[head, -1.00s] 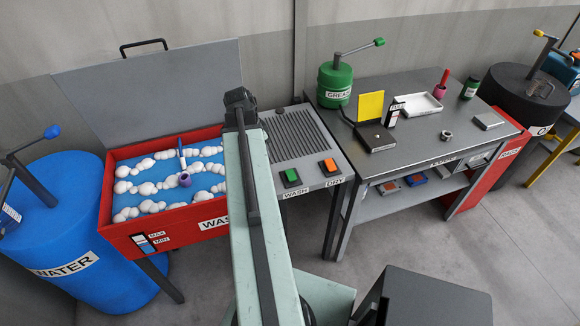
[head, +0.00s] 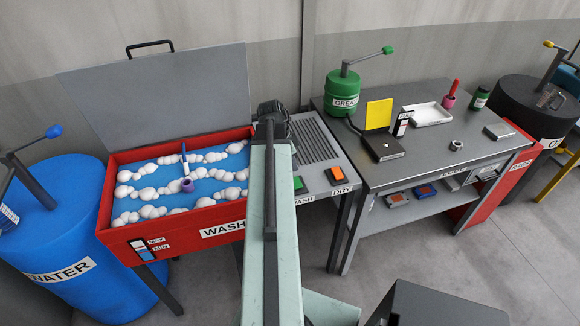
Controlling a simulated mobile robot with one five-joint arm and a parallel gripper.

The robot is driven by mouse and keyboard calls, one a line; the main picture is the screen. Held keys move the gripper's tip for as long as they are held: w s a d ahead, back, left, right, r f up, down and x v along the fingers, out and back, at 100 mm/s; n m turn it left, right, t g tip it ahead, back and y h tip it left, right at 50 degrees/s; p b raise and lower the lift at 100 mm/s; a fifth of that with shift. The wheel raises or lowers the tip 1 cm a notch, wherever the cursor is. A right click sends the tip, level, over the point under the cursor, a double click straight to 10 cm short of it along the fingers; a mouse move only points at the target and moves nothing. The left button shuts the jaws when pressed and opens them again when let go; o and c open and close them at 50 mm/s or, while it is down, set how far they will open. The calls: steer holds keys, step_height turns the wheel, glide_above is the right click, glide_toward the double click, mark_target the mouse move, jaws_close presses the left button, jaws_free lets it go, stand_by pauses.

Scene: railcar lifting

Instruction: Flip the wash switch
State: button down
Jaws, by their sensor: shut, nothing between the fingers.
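The wash switch (head: 299,185) is a green rocker on a dark plate above the WASH label, on the grey panel right of the red wash tank. My arm covers part of its left side, and I cannot tell which way it is tilted. The orange DRY switch (head: 338,175) sits just right of it. My pale green arm rises in front of the panel, its dark end joint over the tank's right edge. My gripper is hidden behind the arm, so its jaws and their distance from the switch do not show.
The red tank (head: 190,238) holds blue liquid and white foam, its grey lid (head: 160,95) raised. A blue WATER barrel (head: 75,240) stands left. The steel table (head: 425,150) right holds a green grease can (head: 343,92) and small items.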

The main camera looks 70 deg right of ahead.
mark_target(297, 182)
steer(key=b+x, duration=0.4)
steer(key=x, duration=0.1)
steer(key=b+x, duration=0.2)
steer(key=shift+w+a+f, duration=0.25)
steer(key=shift+f, duration=0.3)
steer(key=shift+f+b, duration=0.25)
steer(key=shift+b, duration=0.05)
steer(key=shift+f, duration=0.15)
steer(key=shift+a, duration=0.15)
steer(key=shift+w+d+r, duration=0.25)
steer(key=shift+w+d, duration=0.25)
steer(key=shift+d, duration=0.15)
